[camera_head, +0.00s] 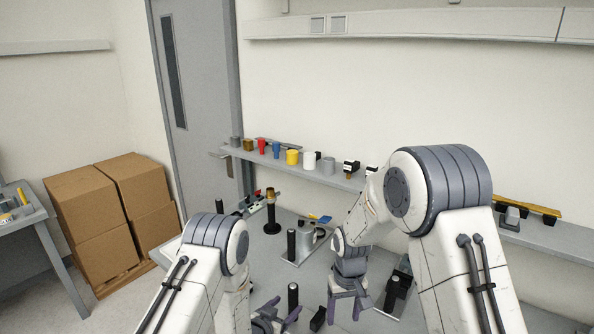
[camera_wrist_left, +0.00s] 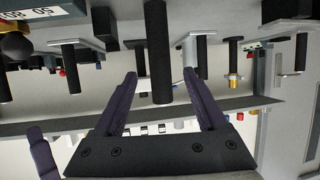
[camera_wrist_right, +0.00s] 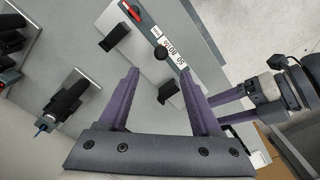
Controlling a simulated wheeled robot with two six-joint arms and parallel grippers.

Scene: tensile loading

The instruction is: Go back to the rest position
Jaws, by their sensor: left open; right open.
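My left gripper (camera_head: 276,314) is low at the bottom middle of the head view, partly behind my left arm. Its jaws are open in the left wrist view (camera_wrist_left: 158,88), with a black upright post (camera_wrist_left: 158,50) seen beyond and between the fingertips. I cannot tell how far off the post is. My right gripper (camera_head: 348,304) hangs fingers down over the grey bench (camera_head: 335,262). Its jaws are open and empty in the right wrist view (camera_wrist_right: 162,85), above a device with a white label (camera_wrist_right: 178,50) and black blocks (camera_wrist_right: 113,37).
Black posts (camera_head: 291,245) and fixtures stand on the bench. Cardboard boxes (camera_head: 100,205) are stacked on the floor at left, near a grey door (camera_head: 200,90).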

